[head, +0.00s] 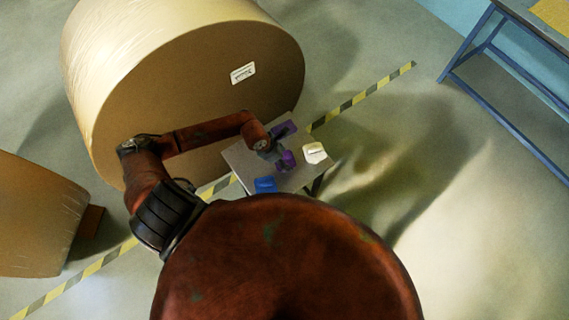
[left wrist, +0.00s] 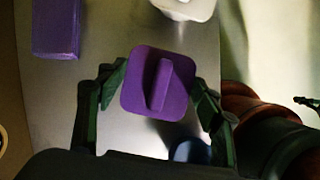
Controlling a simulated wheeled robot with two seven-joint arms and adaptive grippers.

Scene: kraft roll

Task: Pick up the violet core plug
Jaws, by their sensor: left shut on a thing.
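The violet core plug (head: 287,160) is a rounded square block with a raised bar across its top. In the left wrist view the plug (left wrist: 146,91) sits between the two fingers of my left gripper (left wrist: 158,95). In the head view my left gripper (head: 271,152) is over the small grey table and shut on the plug. I cannot tell whether the plug is touching the tabletop. My right gripper is not in view.
The small table (head: 240,160) also bears a purple box (head: 284,129), a white piece (head: 314,153) and a blue piece (head: 265,185). A huge kraft roll (head: 200,95) stands behind it to the left. A blue-framed bench (head: 490,45) is at the far right.

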